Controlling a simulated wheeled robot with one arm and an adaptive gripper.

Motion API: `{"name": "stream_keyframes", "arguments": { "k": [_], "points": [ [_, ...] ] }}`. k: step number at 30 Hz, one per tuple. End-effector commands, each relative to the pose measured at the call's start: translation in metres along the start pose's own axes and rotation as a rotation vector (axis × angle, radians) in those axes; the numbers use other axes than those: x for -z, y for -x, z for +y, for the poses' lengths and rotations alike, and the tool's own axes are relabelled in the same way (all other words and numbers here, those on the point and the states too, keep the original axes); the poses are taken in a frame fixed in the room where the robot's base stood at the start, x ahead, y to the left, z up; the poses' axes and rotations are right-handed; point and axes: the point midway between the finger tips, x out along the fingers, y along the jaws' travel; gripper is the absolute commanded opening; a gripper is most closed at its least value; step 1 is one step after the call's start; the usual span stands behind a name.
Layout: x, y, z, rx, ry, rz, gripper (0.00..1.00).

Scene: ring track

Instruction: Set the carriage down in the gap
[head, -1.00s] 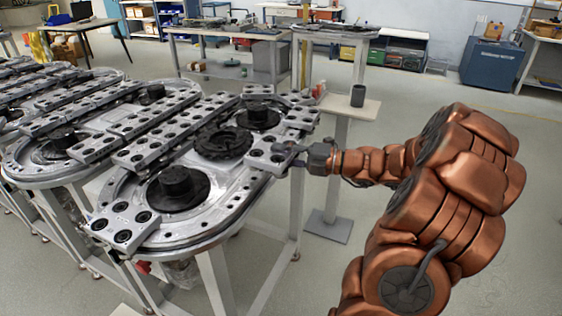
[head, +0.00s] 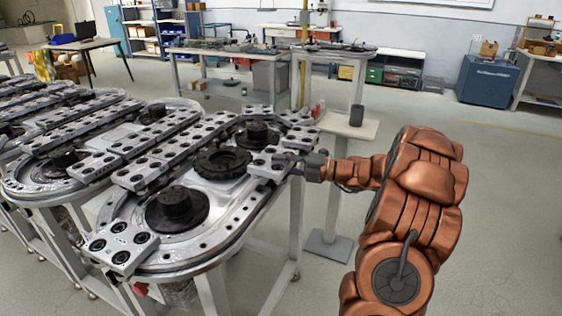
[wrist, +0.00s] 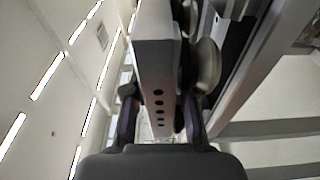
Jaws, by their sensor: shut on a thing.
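My gripper (head: 292,164) is shut on a grey carriage (head: 268,163) with dark round holes on its top plate. The carriage is at the right side of the near ring track (head: 222,243), beside the run of other carriages. In the wrist view, the carriage's pale side plate (wrist: 157,85) with a row of holes stands between my two fingers (wrist: 160,125), with round wheels beside it. A bare stretch of rail lies between the held carriage and a carriage (head: 122,244) at the near end. I cannot tell whether the held carriage touches the rail.
Black round hubs (head: 177,206) stand inside the ring. More carriages (head: 150,150) line the track's far left side. A small stand with a dark cup (head: 356,116) is right of the track, behind my arm. Floor at the right is clear.

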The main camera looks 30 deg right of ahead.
Motion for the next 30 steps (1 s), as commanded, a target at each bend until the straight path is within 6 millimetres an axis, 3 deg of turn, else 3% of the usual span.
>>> {"name": "stream_keyframes", "arguments": {
  "k": [6,27,28,30],
  "points": [
    [0.0,0.0,-0.02,-0.003,0.001,-0.001,0.0],
    [0.0,0.0,-0.026,-0.004,0.0,0.0,0.0],
    [0.0,0.0,-0.028,-0.002,0.0,0.001,0.27],
    [0.0,0.0,-0.028,-0.002,0.001,0.001,0.35]
  ]
}}
